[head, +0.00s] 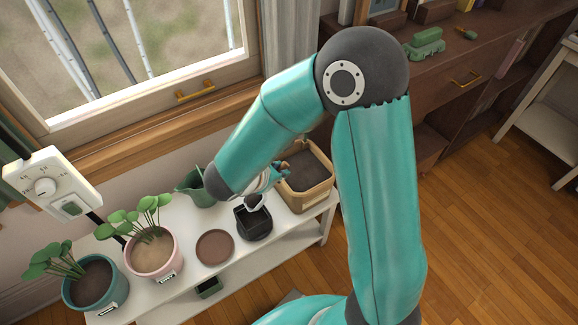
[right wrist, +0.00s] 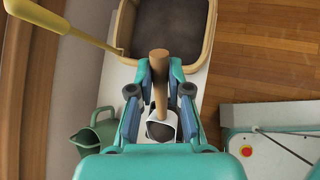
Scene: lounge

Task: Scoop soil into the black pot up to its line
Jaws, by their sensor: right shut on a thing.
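The black pot (head: 256,226) stands on the white bench in the head view. The line in it cannot be made out. My right gripper (head: 277,173) is shut on the scoop's wooden handle, clear in the right wrist view (right wrist: 160,82). The white scoop (right wrist: 151,131) holds dark soil. In the head view its bowl is at the back edge of the black pot, above it; whether they touch is unclear. The wooden soil box (head: 306,200) stands just right of the pot, with dark soil inside. The right wrist view shows the box too (right wrist: 208,45). My left gripper is not in view.
A green watering can (head: 195,190) stands behind and left of the pot. A brown saucer (head: 215,247), a pink potted plant (head: 153,255) and a teal potted plant (head: 96,285) are to the left. The window sill and wall run close behind the bench.

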